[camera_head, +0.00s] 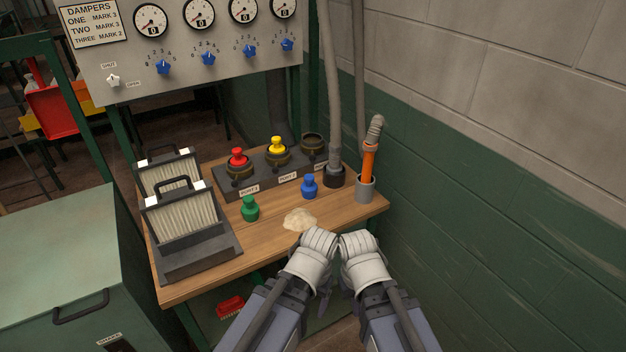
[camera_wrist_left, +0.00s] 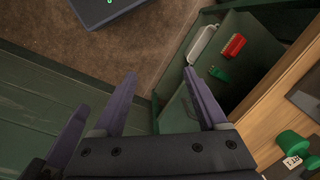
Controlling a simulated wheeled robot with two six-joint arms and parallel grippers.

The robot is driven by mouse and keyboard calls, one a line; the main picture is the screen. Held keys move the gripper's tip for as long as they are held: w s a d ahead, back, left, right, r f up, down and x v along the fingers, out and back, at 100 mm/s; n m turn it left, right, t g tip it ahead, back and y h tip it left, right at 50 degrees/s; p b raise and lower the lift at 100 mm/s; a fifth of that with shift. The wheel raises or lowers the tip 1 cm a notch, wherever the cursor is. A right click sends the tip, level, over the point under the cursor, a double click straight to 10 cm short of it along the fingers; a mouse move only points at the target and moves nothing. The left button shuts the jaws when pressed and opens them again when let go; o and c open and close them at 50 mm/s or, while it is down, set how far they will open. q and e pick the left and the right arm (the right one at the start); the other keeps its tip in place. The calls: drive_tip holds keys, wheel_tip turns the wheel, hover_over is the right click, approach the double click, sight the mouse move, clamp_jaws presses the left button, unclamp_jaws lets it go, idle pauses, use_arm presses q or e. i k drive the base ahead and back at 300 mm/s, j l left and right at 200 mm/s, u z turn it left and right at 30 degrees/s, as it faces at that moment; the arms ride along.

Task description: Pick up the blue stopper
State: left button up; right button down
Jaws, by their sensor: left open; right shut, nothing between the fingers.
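The blue stopper (camera_head: 309,187) stands upright on the wooden bench (camera_head: 275,258), in front of the port block and left of the dark hose base. Nothing touches it. In the head view my left gripper (camera_head: 325,290) and right gripper (camera_head: 350,285) are side by side at the bench's front right edge, below the stopper in the picture and apart from it. Their fingers are mostly hidden behind the pale wrists. In the left wrist view my left gripper (camera_wrist_left: 159,73) has its fingers spread with nothing between them. The right gripper is shut and empty. The stopper is not in the left wrist view.
A green stopper (camera_head: 250,208) and a pale powder heap (camera_head: 300,219) are near the blue stopper. The port block (camera_head: 205,187) holds red (camera_head: 238,157) and yellow (camera_head: 277,145) stoppers. An orange-handled tool (camera_head: 369,160) stands at right. Filters (camera_head: 180,218) occupy the left.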

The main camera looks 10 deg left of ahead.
sight(309, 188)
drive_tip(key=i+l+u, duration=0.15)
drive_tip(key=i, duration=0.2)
drive_tip(key=i+u, duration=0.15)
drive_tip(key=i, duration=0.25)
drive_tip(key=i+l+u, duration=0.15)
drive_tip(key=i+l, duration=0.1)
drive_tip(key=i, duration=0.1)
